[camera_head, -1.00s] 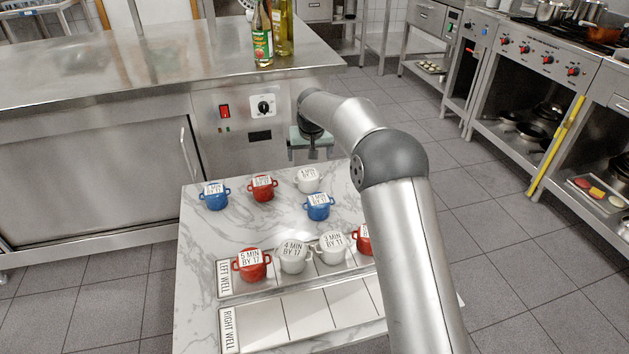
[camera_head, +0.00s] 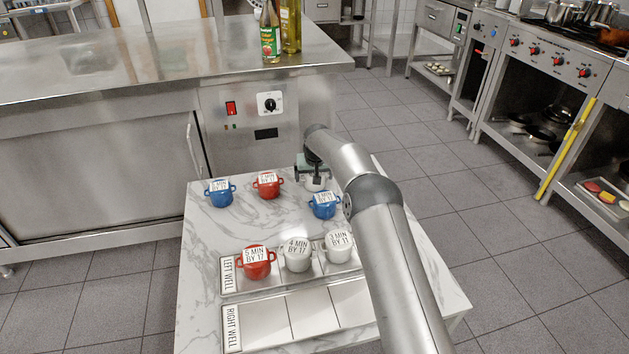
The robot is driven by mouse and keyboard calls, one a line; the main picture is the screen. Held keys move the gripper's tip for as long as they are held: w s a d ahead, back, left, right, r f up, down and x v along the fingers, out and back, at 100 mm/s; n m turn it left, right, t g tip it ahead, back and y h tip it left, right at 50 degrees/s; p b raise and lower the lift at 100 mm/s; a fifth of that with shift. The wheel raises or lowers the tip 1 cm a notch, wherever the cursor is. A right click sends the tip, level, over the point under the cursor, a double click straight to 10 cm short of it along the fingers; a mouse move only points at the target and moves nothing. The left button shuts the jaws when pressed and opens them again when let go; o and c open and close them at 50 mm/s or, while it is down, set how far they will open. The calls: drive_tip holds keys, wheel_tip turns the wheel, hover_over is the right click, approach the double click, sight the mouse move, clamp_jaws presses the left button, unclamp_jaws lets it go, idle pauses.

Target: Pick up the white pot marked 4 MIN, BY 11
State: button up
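A white pot (camera_head: 314,185) stands at the back of the marble table, mostly hidden under my gripper (camera_head: 313,178); its label cannot be read now. My gripper points down right at this pot, but its fingers are too small and covered to tell whether they are open or hold it. Two other white pots stand in the left well: one reads 4 MIN BY 17 (camera_head: 297,256), and the one to its right seems to read 3 MIN BY 11 (camera_head: 339,248).
Blue pots (camera_head: 220,195) (camera_head: 324,208) and a red pot (camera_head: 267,187) stand close by on the marble table. A red pot (camera_head: 257,266) sits in the left well (camera_head: 229,274). The visible right well (camera_head: 265,325) is empty. A steel counter (camera_head: 150,65) stands behind.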

drive_tip(key=shift+f, duration=0.1)
drive_tip(key=c, duration=1.3)
drive_tip(key=shift+o, duration=0.2)
